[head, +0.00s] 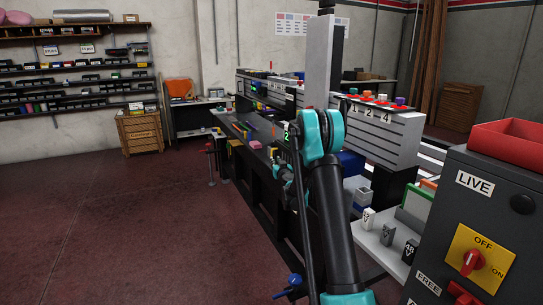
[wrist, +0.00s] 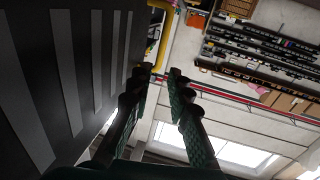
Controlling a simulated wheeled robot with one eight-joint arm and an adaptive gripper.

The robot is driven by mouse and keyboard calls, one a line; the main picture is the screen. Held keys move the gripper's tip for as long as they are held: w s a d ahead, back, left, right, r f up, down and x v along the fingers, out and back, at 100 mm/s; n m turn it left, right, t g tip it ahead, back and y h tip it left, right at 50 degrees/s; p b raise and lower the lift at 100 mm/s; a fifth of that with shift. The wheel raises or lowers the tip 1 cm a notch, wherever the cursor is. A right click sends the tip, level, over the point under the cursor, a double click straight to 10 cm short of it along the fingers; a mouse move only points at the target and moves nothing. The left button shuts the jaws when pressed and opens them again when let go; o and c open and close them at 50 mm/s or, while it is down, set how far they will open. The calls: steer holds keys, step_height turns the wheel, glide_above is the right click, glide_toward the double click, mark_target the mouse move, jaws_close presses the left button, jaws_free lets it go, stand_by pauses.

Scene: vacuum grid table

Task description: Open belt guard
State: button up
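In the wrist view, a dark panel with pale parallel stripes (wrist: 62,85) fills the left side; it may be the belt guard, but I cannot tell for sure. A yellow bar-like handle (wrist: 162,32) stands at its upper edge. My gripper (wrist: 159,76) is open, with a clear gap between its green-padded fingers and nothing held. Its fingertips point toward the handle, with the lower end of the handle close to the left fingertip; I cannot tell whether they touch. In the head view, my arm hides much of the bench and I cannot make out the gripper clearly.
A long dark bench (head: 250,150) with pale slatted housings (head: 385,133) runs behind my arm. A grey switch cabinet (head: 500,205) with a red tray (head: 513,142) stands close at right. Small blocks sit on a pale shelf (head: 375,245). The floor (head: 110,230) at left is clear.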

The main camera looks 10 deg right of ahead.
steer(key=w, duration=0.6)
steer(key=w+a, duration=0.1)
steer(key=w, duration=0.2)
jaws_close()
